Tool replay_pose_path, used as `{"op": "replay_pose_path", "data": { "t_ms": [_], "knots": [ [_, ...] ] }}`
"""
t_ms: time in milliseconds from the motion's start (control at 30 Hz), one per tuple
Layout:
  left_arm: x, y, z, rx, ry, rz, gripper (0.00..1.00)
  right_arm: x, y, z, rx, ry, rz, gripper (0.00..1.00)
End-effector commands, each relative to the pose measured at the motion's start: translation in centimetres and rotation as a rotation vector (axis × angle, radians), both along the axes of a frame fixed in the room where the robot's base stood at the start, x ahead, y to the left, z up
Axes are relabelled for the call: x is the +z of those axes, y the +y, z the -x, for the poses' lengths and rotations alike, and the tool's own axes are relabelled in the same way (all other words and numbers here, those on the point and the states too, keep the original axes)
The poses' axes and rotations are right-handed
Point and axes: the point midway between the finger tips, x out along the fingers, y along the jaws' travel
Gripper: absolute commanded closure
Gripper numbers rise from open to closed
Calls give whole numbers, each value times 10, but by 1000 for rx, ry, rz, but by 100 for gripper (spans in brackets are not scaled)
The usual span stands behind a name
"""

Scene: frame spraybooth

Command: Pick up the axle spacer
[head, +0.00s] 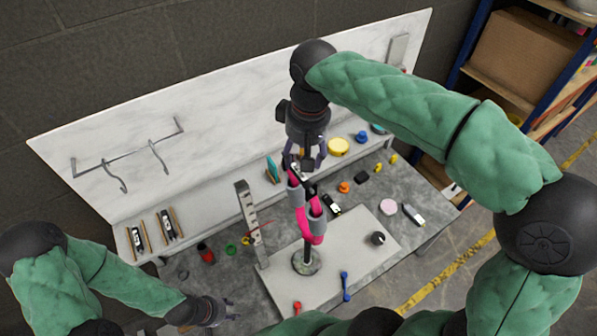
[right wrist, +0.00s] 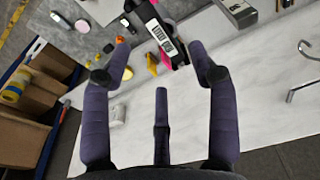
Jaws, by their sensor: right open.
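I cannot tell for certain which small piece is the axle spacer; a dark round piece (head: 378,238) lies on the pale mat (head: 358,262), right of the stand. My right gripper (head: 307,163) is above the bench, over the top of the pink and grey frame (head: 314,226) on its stand. In the right wrist view, its fingers (right wrist: 158,46) are spread, with a black piece with a white label (right wrist: 163,33) visible between their tips. Contact is not visible. My left gripper (head: 229,309) is low at the left front, fingers apart and empty.
A perforated metal upright (head: 247,212) stands left of the frame. A red cup (head: 206,254), an orange piece (head: 344,187), a pink disc (head: 388,207) and blue and red tools lie around. A marble back panel (head: 230,100) with hooks closes the rear.

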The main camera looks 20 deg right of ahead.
Motion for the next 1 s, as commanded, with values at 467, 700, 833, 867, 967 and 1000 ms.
{"op": "replay_pose_path", "data": {
  "t_ms": [467,700,833,867,967,1000],
  "knots": [
    [0,0,-1,0,-1,0,60,-49,-2,-4,0,3,1,40],
    [0,0,-1,1,-2,0,60,-66,-2,-7,1,-1,0,40],
    [0,0,-1,1,-2,0,60,-66,-1,-7,1,-1,0,40],
    [0,0,-1,1,-2,0,60,-66,-1,-7,1,-1,0,40],
    [0,0,-1,1,-2,0,60,-66,-1,-7,1,-1,0,57],
    [0,0,-1,1,-2,0,60,-66,-1,-7,1,-1,0,69]
  ]
}}
